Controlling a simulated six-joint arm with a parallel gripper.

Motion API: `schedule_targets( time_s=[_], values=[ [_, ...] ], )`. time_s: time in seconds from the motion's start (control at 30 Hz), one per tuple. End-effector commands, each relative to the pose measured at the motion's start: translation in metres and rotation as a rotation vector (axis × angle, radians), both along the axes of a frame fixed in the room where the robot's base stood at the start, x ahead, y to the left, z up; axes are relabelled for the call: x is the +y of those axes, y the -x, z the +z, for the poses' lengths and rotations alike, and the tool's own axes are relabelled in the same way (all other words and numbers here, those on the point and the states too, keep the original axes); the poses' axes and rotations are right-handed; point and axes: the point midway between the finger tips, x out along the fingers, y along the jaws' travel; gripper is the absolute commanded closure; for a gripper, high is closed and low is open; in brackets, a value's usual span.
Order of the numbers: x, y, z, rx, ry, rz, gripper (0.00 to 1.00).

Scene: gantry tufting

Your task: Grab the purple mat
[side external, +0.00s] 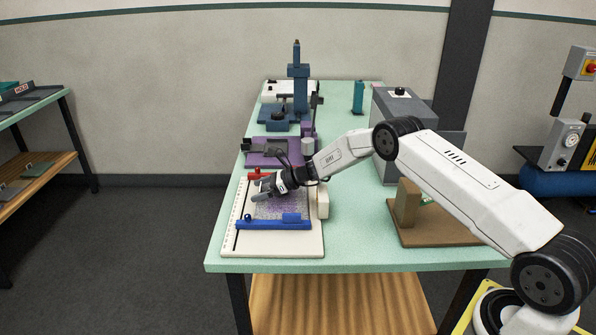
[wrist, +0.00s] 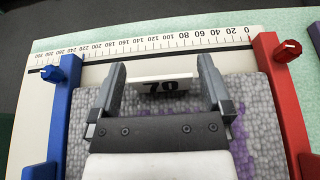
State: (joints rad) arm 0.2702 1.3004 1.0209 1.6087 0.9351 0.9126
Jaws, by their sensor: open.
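The mat (side external: 280,209) is a grey and purple mottled, pebbled sheet lying flat on a cream board (side external: 236,238). In the wrist view the mat (wrist: 250,110) is mostly grey with purple patches, and my gripper hides much of its middle. My gripper (wrist: 160,68) is open above it, with the two fingers wide apart. A white tag (wrist: 160,84) with black characters like "70" shows between the fingers. In the side view my gripper (side external: 262,191) is low over the mat's far left part; whether it touches is unclear.
A blue bar (wrist: 62,115) and a red bar (wrist: 284,110) flank the mat, each with a knob. A ruler scale (wrist: 150,45) runs along the board's edge. A purple fixture (side external: 262,155) and blue press (side external: 298,90) stand behind. A grey box (side external: 392,120) and brown stand (side external: 408,203) are at right.

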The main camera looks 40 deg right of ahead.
Motion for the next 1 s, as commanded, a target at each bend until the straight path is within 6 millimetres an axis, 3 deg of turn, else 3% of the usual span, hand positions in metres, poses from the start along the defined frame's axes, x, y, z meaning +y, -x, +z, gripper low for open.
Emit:
schedule_targets(
  time_s=[0.37, 0.4, 0.7, 1.0],
  values=[
    [-0.0003, 0.0003, -0.0001, 0.000, 0.000, 0.000, 0.00],
    [-0.0003, 0.0003, -0.0001, 0.000, 0.000, 0.000, 0.03],
    [-0.0002, 0.0002, 0.0002, 0.000, 0.000, 0.000, 0.95],
    [-0.0003, 0.0001, 0.0027, 0.000, 0.000, 0.001, 0.95]
  ],
)
